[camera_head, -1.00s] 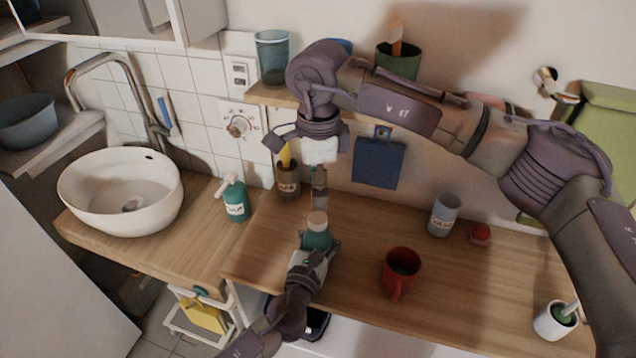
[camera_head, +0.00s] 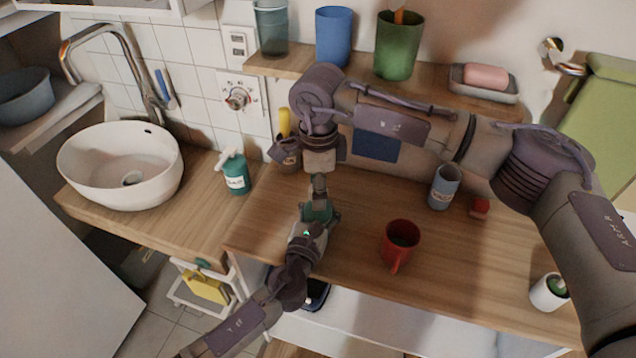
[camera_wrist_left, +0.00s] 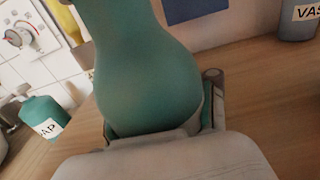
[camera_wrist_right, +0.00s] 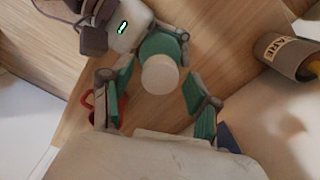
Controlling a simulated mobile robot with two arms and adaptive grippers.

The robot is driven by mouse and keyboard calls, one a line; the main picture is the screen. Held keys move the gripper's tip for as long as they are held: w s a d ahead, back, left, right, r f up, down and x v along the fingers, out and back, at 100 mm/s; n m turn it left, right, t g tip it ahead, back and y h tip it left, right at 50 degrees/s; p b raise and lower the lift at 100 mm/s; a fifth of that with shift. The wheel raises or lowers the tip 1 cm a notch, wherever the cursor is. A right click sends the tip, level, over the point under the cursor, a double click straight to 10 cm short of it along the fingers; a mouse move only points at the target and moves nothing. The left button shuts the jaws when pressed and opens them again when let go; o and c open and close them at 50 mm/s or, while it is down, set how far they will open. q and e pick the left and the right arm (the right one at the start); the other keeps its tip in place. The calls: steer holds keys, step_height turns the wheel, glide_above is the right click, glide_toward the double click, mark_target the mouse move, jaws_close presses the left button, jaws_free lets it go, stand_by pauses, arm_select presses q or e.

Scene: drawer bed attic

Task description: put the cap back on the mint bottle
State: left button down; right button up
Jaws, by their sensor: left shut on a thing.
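The mint bottle (camera_head: 318,212) is a teal bottle standing upright at the counter's left part. My left gripper (camera_head: 317,222) is shut on its body; the rounded teal body fills the left wrist view (camera_wrist_left: 148,75). My right gripper (camera_head: 319,186) points down just above the bottle's top. In the right wrist view its two green-padded fingers (camera_wrist_right: 160,98) are apart, with nothing clamped between them. A pale round top (camera_wrist_right: 160,75), seemingly the cap, shows on the bottle between those fingers. I cannot tell whether it is fully seated. In the head view it is hidden by my right gripper.
A red mug (camera_head: 399,240) stands right of the bottle. A grey vase cup (camera_head: 444,187) and a small red object (camera_head: 480,207) are farther right. A teal soap bottle (camera_head: 235,174) stands by the sink (camera_head: 122,168). A shelf (camera_head: 300,63) with cups is behind.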

arm_select(q)
steer(key=shift+f, duration=0.1)
arm_select(e)
steer(key=c, duration=1.1)
steer(key=m, duration=0.2)
steer(key=shift+m, duration=0.3)
jaws_close()
steer(key=o, duration=1.3)
jaws_free()
step_height(320, 180, up, 12)
arm_select(q)
steer(key=shift+c, duration=1.2)
jaws_free()
